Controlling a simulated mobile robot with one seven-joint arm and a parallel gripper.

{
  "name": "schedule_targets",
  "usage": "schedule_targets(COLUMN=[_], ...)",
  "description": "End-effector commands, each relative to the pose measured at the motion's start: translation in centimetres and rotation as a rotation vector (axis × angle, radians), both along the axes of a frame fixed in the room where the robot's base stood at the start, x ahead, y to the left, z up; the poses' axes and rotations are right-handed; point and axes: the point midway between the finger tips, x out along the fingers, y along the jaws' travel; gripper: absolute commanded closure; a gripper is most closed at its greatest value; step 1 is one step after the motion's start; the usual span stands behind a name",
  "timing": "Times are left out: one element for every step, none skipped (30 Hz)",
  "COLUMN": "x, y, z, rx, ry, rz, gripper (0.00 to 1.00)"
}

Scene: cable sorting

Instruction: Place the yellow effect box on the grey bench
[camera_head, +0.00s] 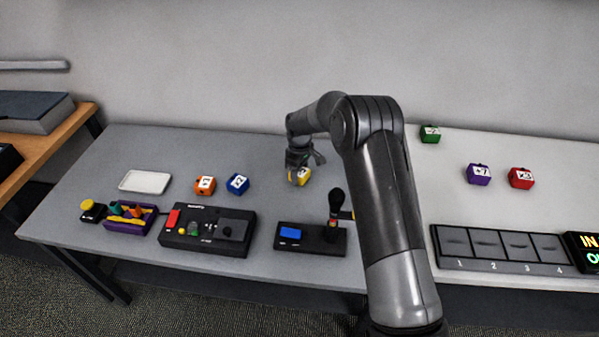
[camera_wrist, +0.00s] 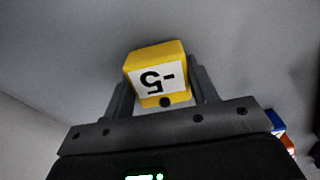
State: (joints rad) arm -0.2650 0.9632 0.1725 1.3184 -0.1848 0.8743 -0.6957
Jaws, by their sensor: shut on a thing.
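The yellow effect box (camera_head: 304,176) is at my gripper (camera_head: 300,163), over the back middle of the grey bench (camera_head: 290,209). In the wrist view the yellow box (camera_wrist: 156,56) sits between the two fingers of my gripper (camera_wrist: 160,85), with a white label reading "-5" upside down. My gripper is shut on it. I cannot tell whether the box touches the bench top.
An orange box (camera_head: 204,186) and a blue box (camera_head: 237,184) stand left of my gripper. A white tray (camera_head: 145,181), a red-button console (camera_head: 208,231) and a lever unit (camera_head: 310,239) are on the bench. Green, purple and red boxes (camera_head: 521,178) stand far right, behind numbered slots (camera_head: 502,246).

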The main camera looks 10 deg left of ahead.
Motion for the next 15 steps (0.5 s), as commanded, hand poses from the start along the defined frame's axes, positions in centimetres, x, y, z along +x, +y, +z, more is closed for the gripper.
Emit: schedule_targets(x=[0.0, -0.01, -0.01, -0.01, -0.02, -0.02, -0.02, -0.01, -0.02, -0.02, -0.02, -0.02, -0.02, -0.02, -0.01], y=[-0.01, -0.01, -0.01, -0.01, -0.01, -0.01, -0.01, -0.01, -0.01, -0.01, -0.01, -0.01, -0.01, -0.01, -0.01], z=[-0.2, -0.17, -0.16, -0.16, -0.16, -0.15, -0.15, -0.15, -0.14, -0.14, -0.14, -0.13, -0.13, -0.13, -0.12], rx=[0.0, 0.0, 0.0, 0.0, 0.0, 0.0, 0.0, 0.0, 0.0, 0.0, 0.0, 0.0, 0.0, 0.0, 0.0], ry=[0.0, 0.0, 0.001, 0.001, 0.001, 0.001, 0.001, 0.001, 0.001, 0.001, 0.001, 0.001, 0.001, 0.001, 0.001], rz=[0.0, 0.0, 0.0, 0.0, 0.0, 0.0, 0.0, 0.0, 0.0, 0.0, 0.0, 0.0, 0.0, 0.0, 0.0], gripper=[0.74, 0.45, 0.42, 0.39, 0.37, 0.34, 0.31, 0.29, 0.26, 0.26, 0.26, 0.26, 0.26, 0.26, 0.26])
